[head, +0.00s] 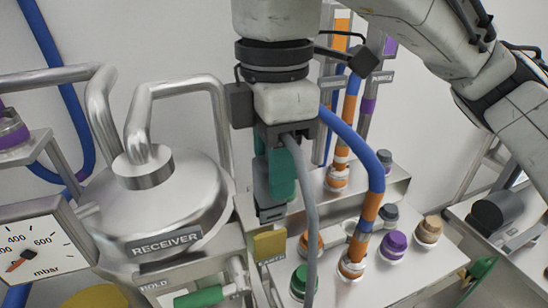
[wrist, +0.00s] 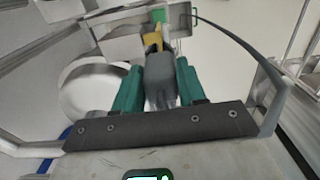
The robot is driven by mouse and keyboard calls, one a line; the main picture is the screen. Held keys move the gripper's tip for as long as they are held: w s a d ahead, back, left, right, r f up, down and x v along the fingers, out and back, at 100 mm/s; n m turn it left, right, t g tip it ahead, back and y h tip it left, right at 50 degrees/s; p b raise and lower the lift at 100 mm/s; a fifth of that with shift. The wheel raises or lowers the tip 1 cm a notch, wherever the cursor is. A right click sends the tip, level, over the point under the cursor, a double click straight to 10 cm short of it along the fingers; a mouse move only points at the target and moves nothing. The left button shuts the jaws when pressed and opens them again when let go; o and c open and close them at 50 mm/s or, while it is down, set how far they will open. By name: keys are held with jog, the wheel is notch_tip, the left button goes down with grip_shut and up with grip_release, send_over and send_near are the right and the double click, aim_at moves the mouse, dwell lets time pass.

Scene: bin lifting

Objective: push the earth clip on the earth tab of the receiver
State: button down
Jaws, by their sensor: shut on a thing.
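My gripper (head: 274,190) points down in the head view, its green fingers shut on the dark grey earth clip (head: 271,212). In the wrist view the clip (wrist: 160,82) sits between the two green fingers (wrist: 158,88). A grey cable (head: 307,210) hangs beside the gripper. The yellow earth tab (head: 269,243) is just below the clip in the head view, over a partly hidden label. A yellow piece (wrist: 153,40) shows past the clip's end in the wrist view. The clip looks apart from the tab in the head view; the wrist view cannot settle the gap. The steel receiver (head: 180,205) stands to the left.
A pressure gauge (head: 38,250) is at the lower left. A green handle (head: 198,297) is below the receiver. Right of the tab, a panel holds several coloured caps, including a purple one (head: 393,243), and a blue hose (head: 369,165) with orange bands.

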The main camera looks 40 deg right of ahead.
jog(key=shift+f+b, duration=0.45)
jog(key=shift+f, duration=0.75)
jog(key=shift+f+b, duration=0.65)
jog(key=shift+f, duration=0.45)
jog(key=shift+f+b, duration=0.3)
jog(key=shift+f, duration=0.75)
dwell(0.4)
jog(key=c, duration=0.6)
grip_release()
jog(key=shift+o, duration=0.2)
notch_tip(320, 180, up, 11)
jog(key=shift+f, duration=0.1)
